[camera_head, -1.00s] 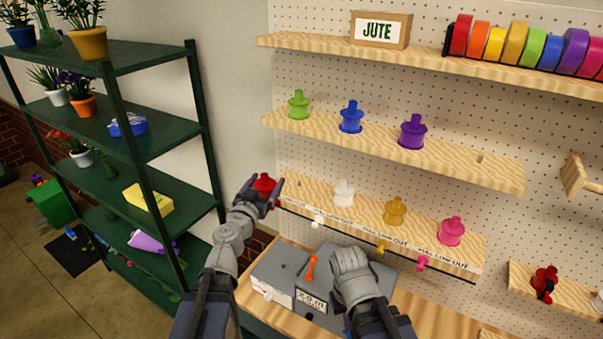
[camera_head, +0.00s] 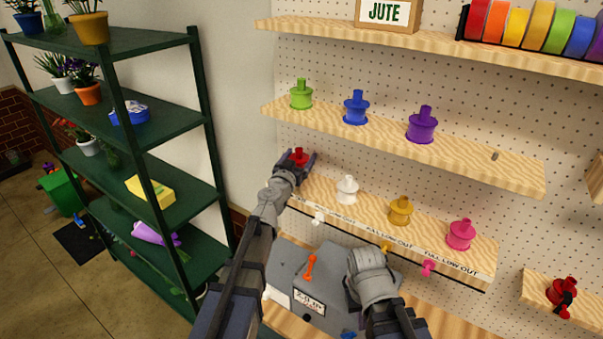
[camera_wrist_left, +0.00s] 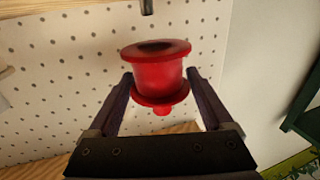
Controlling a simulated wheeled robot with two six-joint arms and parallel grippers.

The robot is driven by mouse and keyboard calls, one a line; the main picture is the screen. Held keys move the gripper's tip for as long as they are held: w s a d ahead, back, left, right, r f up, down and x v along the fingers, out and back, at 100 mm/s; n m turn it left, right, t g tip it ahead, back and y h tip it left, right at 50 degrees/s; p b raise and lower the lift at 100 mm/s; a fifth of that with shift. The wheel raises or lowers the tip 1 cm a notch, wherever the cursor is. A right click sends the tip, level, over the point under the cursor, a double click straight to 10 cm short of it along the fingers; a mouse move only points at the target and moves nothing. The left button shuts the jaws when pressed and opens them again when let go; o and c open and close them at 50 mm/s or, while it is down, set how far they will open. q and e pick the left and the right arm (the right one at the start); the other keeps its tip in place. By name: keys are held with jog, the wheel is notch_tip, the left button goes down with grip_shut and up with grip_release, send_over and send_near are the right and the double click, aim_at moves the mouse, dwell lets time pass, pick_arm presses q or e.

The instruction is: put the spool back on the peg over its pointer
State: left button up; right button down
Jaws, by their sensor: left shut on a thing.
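My left gripper (camera_head: 295,164) is shut on the red spool (camera_head: 298,158). In the head view it holds the spool by the left end of the lower wooden shelf (camera_head: 330,205), knob up. The left wrist view shows the red spool (camera_wrist_left: 158,72) between both fingers, its dark hole toward the picture's top. A short rod (camera_wrist_left: 147,6) shows beyond that end, apart from the spool. White (camera_head: 318,216), gold (camera_head: 384,248) and pink (camera_head: 428,267) pointers hang at the shelf's front; a red pointer cannot be made out. My right gripper's fingers are not visible.
White (camera_head: 347,190), gold (camera_head: 400,211) and pink (camera_head: 461,235) spools stand on the lower shelf. Green (camera_head: 301,95), blue (camera_head: 356,108) and purple (camera_head: 422,126) spools stand above, with a bare peg (camera_head: 495,156) at right. A dark green rack (camera_head: 205,110) stands at left.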

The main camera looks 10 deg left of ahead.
pick_arm(q)
jog(key=shift+w+d+f, duration=0.1)
jog(key=shift+d+f, duration=0.05)
jog(key=shift+d, duration=0.05)
notch_tip(320, 180, down, 4)
jog(key=b, duration=0.4)
jog(key=shift+w, duration=0.2)
jog(key=shift+r, duration=0.2)
jog(key=shift+s+f, duration=0.1)
jog(key=shift+f, duration=0.05)
jog(key=o, duration=1.3)
